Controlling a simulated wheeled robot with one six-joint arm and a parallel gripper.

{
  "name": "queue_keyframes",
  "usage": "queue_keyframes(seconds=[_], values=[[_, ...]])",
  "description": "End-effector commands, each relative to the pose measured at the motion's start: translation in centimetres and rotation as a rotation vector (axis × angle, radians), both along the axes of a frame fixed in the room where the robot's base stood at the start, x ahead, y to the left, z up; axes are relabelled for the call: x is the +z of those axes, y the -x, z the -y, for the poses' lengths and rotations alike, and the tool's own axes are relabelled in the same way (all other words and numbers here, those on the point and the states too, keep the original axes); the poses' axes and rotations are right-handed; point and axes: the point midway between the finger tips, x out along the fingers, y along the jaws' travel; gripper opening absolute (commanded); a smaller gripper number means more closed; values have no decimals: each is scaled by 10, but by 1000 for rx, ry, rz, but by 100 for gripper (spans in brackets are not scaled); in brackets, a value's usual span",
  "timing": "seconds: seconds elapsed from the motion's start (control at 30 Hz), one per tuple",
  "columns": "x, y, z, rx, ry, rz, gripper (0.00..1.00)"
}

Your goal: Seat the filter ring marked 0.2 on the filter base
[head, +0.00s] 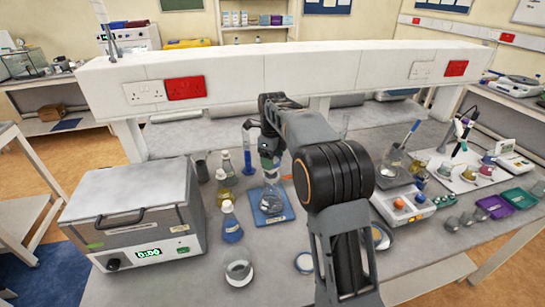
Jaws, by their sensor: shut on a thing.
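My gripper (268,152) is at the back middle of the bench, above a blue mat (288,214), and points down. It is shut on a small pale and greenish thing, probably a filter ring, mostly hidden by the jaws; no mark on it can be read. Just below it a clear glass vessel (272,203) stands upright on the blue mat; this may carry the filter base, but I cannot tell. Whether the held thing touches the vessel's top is too small to tell.
A grey oven-like box (140,215) stands at the left. Flasks with blue (230,224) and yellow (223,189) liquid stand close left of the mat. My arm hides the bench's middle.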

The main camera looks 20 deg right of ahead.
Motion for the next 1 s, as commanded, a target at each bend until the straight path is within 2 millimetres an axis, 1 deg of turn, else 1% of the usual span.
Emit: queue_keyframes(seconds=[0.97,1.0], values=[[-3,0,0,0,0,0,46],[-3,0,0,0,0,0,71]])
